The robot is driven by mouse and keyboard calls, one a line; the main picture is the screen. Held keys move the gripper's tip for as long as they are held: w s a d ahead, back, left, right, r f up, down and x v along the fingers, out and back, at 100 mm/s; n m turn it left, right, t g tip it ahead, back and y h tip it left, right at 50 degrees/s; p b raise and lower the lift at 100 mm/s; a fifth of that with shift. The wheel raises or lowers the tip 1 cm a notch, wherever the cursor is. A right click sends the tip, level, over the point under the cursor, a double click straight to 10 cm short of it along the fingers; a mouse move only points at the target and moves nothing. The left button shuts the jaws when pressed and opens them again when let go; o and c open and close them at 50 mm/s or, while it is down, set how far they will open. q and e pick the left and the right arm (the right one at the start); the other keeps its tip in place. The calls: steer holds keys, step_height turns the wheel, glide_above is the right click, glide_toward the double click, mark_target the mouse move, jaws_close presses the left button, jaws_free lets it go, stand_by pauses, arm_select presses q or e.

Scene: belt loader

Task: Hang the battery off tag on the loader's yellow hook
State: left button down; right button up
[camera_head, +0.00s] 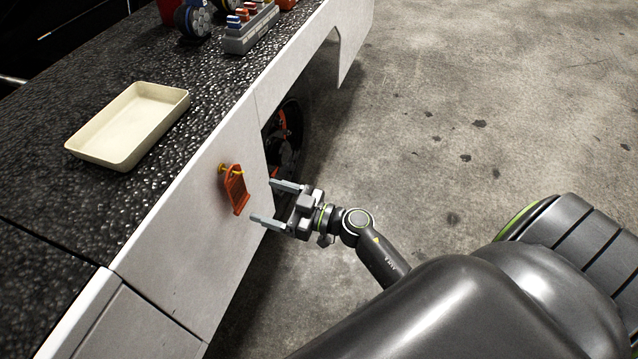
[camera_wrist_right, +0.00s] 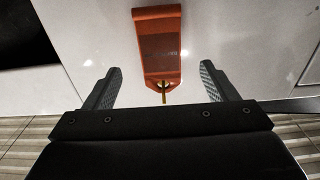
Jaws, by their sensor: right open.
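The orange tag (camera_head: 236,190) hangs on the yellow hook (camera_head: 224,169) on the white side panel of the loader. In the right wrist view the orange tag (camera_wrist_right: 158,45) lies against the panel between the two fingers, with the yellow hook (camera_wrist_right: 164,92) at its hole end. My right gripper (camera_head: 262,202) is open and empty, just right of the tag in the head view and apart from it. Any writing on the tag is too small to read. My left gripper is not in view.
A cream tray (camera_head: 84,148) stands empty on the loader's black textured top. A grey block with coloured pieces (camera_head: 250,32) and a round blue-and-grey item (camera_head: 193,20) stand farther back. A wheel (camera_head: 285,140) shows under the side panel. The concrete floor to the right is clear.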

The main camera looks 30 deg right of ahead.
steer(key=v, duration=1.1)
steer(key=shift+s+d, duration=0.2)
steer(key=shift+s, duration=0.1)
